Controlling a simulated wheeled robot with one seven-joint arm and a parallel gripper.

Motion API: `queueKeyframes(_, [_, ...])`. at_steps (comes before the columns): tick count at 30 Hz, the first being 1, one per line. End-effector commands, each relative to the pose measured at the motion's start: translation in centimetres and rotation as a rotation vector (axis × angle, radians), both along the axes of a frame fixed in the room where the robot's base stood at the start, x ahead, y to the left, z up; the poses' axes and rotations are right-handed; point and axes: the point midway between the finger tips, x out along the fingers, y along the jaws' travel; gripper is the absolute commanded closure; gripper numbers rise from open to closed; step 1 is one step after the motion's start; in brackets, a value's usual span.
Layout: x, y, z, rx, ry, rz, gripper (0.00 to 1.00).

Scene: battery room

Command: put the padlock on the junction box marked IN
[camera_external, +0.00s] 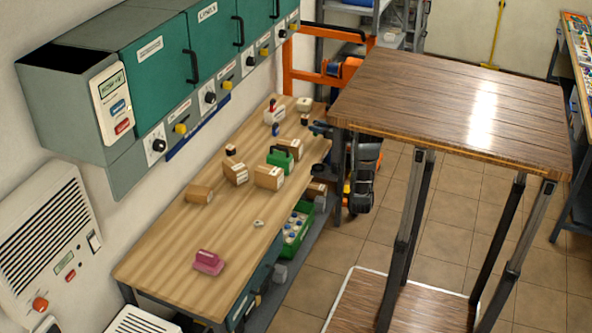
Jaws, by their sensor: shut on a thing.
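Several tan boxes with pale labels stand on the wooden workbench (165,240). One tan box (268,177) is near the bench's middle, another tan box (235,173) is just left of it, and a third tan box (199,194) is by the wall. Their markings are too small to read, so I cannot tell which is marked IN. A small pale item (258,223) lies near the bench's front edge; I cannot tell whether it is the padlock. My gripper and what it holds do not show clearly; the tall table may hide them.
A pink block (208,262) and a green item with a handle (285,152) are on the bench. Green wall cabinets (160,55) overhang its back. A tall wooden table (450,105) blocks the right side. A green crate (297,230) is below the bench.

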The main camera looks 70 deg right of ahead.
Motion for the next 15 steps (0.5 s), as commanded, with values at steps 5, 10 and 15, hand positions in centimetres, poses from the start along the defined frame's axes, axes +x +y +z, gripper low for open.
queueKeyframes(5, [0.0, 0.0, -2.2, 0.002, 0.000, 0.000, 0.87])
queueKeyframes(10, [0.0, 0.0, -2.3, 0.001, -0.001, 0.000, 0.87])
queueKeyframes(15, [0.0, 0.0, -2.4, 0.001, -0.001, 0.000, 0.87])
